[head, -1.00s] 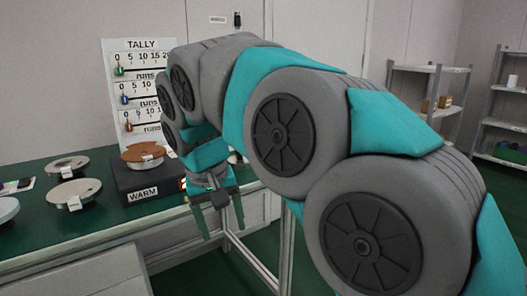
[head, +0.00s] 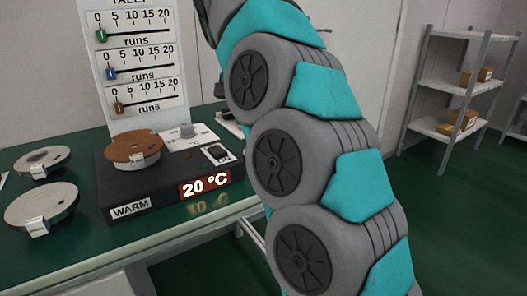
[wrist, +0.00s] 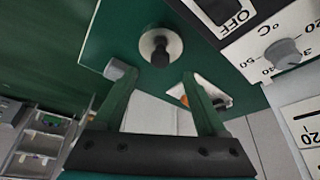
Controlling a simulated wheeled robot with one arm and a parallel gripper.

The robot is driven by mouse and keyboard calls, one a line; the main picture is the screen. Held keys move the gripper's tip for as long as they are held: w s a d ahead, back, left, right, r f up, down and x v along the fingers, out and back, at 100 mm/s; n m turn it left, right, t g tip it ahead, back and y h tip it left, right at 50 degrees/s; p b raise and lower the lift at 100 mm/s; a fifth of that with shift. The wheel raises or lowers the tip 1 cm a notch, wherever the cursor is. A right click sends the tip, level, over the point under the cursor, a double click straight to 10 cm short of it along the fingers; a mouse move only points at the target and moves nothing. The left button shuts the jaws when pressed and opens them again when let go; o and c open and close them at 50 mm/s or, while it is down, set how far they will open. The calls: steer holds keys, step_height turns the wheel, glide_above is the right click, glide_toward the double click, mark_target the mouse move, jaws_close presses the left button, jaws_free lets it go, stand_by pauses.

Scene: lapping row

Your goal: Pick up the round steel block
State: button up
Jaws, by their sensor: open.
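In the wrist view, a small grey cylinder (wrist: 119,70), which looks like the round steel block, stands near the green table's edge, just left of the left fingertip. I cannot tell the gap between them. A pale disc with a dark knob (wrist: 161,46) lies on the green table (wrist: 110,30) beyond the fingertips. My gripper (wrist: 160,78) is open, with nothing visible between its fingers. In the head view my gripper is out of sight, and the cylinder cannot be made out there.
In the head view, a black warm plate (head: 120,190) carries a brown disc (head: 133,148). Round steel plates (head: 41,205) stand left. Shelves (head: 432,125) stand at right.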

steer(key=shift+x, duration=3.3)
jaws_close()
steer(key=shift+r, duration=0.1)
